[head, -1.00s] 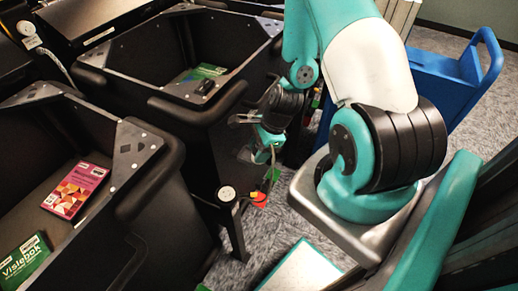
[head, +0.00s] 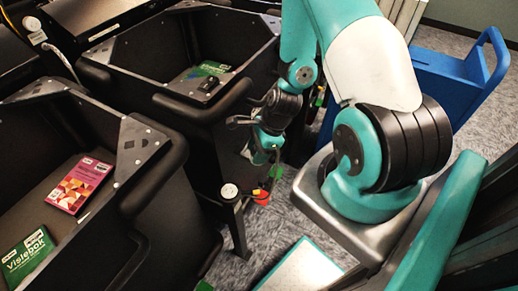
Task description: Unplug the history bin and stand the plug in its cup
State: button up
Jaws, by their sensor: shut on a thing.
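My gripper (head: 258,152) hangs beside the front right side of the far black bin (head: 150,92), below its rim and pointing down. It is small here and partly dark against the bin. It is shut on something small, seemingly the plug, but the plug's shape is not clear. A thin cable loops beside it, with a green piece (head: 276,172) just to its lower right. A red-orange piece (head: 261,197) sits lower, next to a post with a round pale top (head: 229,191). I cannot tell whether that top is the cup. No bin label is readable.
A nearer black bin (head: 150,190) at left holds a pink book (head: 80,184) and a green book (head: 27,255). The far bin holds a green book (head: 214,68) and a small black object (head: 208,84). A blue cart (head: 440,85) stands at the right. Grey carpet shows between.

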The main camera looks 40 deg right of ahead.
jog(key=shift+w+a+r, duration=0.1)
jog(key=shift+w+a, duration=0.05)
jog(key=shift+a, duration=1.4)
jog(key=shift+a, duration=0.2)
jog(key=shift+a, duration=1.35)
jog(key=shift+a+p, duration=0.65)
jog(key=shift+a, duration=1.75)
jog(key=shift+a, duration=0.3)
jog(key=o, duration=1.2)
